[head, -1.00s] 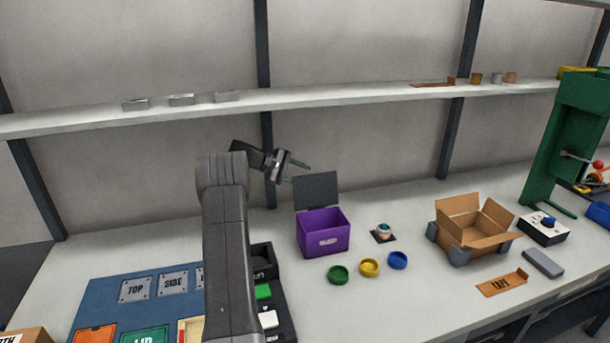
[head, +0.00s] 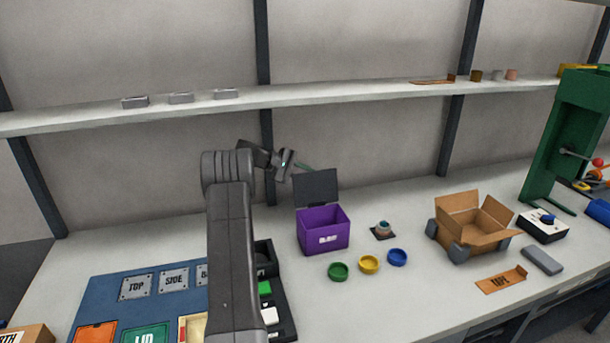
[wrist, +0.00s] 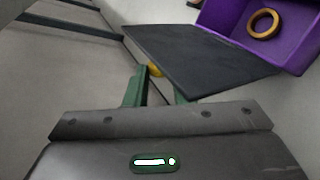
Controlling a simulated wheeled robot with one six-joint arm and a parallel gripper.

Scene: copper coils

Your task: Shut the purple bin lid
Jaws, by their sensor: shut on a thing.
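The purple bin (head: 323,238) stands on the bench with its dark grey lid (head: 316,187) raised at the back, so the bin is open. My gripper (head: 310,168) is up behind and left of the lid's upper edge, its green fingers close to it. In the wrist view the lid (wrist: 195,60) crosses in front of my green fingers (wrist: 157,82), and the bin (wrist: 290,40) is at upper right. The fingers are shut on a small yellow thing (wrist: 155,70), partly hidden by the lid. Contact between gripper and lid cannot be told.
A yellow ring (wrist: 263,23) lies in the bin. Green (head: 338,271), yellow (head: 369,264) and blue (head: 397,257) dishes stand in front of it. A shelf (head: 330,94) runs above.

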